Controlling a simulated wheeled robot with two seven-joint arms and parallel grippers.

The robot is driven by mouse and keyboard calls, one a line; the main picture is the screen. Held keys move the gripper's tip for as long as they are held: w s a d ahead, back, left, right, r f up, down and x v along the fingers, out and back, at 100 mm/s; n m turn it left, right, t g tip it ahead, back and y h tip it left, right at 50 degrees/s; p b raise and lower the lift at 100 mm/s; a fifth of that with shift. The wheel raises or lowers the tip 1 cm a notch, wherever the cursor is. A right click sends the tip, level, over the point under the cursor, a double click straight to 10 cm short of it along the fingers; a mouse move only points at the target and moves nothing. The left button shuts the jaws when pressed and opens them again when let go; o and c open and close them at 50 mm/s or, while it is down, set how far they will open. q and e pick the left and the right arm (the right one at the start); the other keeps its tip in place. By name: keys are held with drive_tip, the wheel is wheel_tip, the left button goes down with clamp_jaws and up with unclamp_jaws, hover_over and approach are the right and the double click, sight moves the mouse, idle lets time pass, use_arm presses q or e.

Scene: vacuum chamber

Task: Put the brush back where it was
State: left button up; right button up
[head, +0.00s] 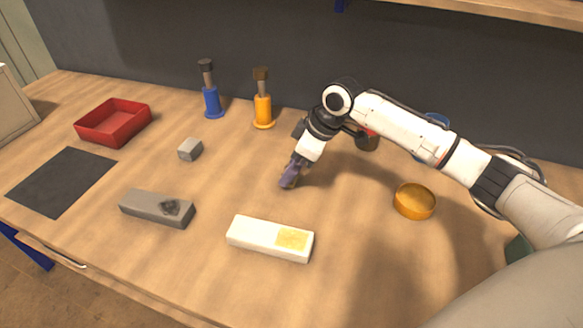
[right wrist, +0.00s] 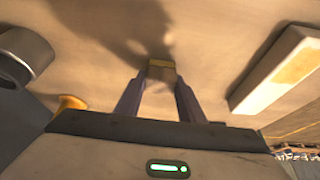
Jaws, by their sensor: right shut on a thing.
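My right gripper (head: 290,172) is above the middle of the table, fingers pointing down. In the right wrist view its two purple fingers (right wrist: 160,95) are shut on a small tan-and-grey piece, which I take to be the brush (right wrist: 161,70). Only a short end of it shows; the fingers hide it in the head view. A blue stand (head: 212,103) and an orange stand (head: 263,111) are upright at the back, each with a grey stem and dark top. My left gripper is not in view.
A white block with a yellow patch (head: 253,236) and a grey block with a dark smudge (head: 140,204) lie in front. A small grey cube (head: 190,149), red tray (head: 128,131) and dark mat (head: 47,191) are left. An orange round dish (head: 414,203) is right.

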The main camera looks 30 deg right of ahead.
drive_tip(key=o, duration=0.9)
drive_tip(key=shift+o, duration=0.2)
drive_tip(key=v, duration=1.2)
drive_tip(key=shift+r, duration=0.2)
